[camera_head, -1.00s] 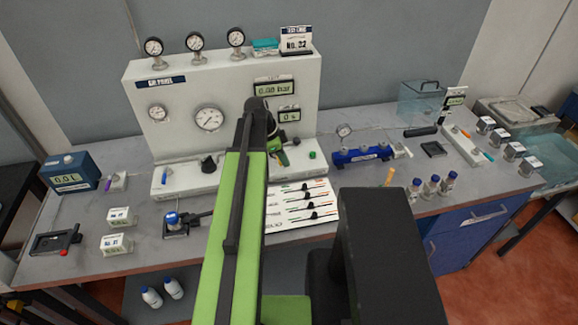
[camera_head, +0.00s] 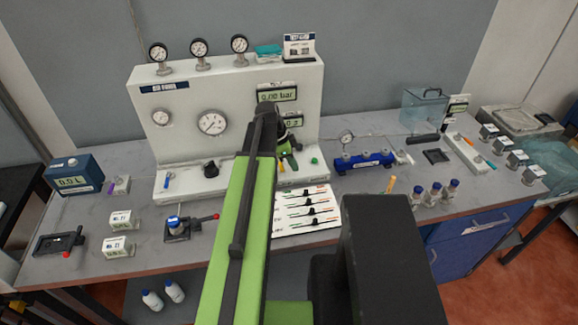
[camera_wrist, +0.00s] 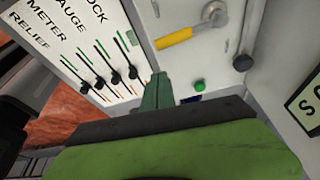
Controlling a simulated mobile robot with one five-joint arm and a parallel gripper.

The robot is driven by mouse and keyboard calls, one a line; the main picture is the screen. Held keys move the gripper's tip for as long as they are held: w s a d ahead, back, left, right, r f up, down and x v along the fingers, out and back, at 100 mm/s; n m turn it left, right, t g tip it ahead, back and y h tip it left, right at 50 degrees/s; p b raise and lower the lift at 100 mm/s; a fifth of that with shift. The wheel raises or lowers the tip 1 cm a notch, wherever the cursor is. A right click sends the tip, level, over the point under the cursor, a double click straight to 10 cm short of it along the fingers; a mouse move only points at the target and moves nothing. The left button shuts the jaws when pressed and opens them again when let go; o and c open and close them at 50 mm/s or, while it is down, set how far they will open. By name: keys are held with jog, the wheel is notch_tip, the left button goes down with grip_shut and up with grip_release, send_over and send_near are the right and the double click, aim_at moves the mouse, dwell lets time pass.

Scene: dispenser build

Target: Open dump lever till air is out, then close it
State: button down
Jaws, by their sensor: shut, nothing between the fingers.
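A lever with a yellow handle (camera_wrist: 174,38) sits on a grey round valve body in the wrist view. It may be the dump lever, but no label on it is readable. In the head view the gripper (camera_head: 290,160) is at the panel base, left of a green button (camera_head: 314,161). The upper panel display (camera_head: 277,95) seems to read 0.00 bar.
A green button (camera_wrist: 199,85) and black knob (camera_wrist: 243,62) are close to the fingers in the wrist view. A card with several sliders (camera_head: 305,211) lies in front of the panel. A blue manifold (camera_head: 364,160) stands to the right. A blue-handled lever (camera_head: 168,179) is at left.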

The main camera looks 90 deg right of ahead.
jog(key=s+p+v, duration=0.1)
jog(key=p+v, duration=0.8)
jog(key=shift+r, duration=0.5)
jog(key=shift+w, duration=0.1)
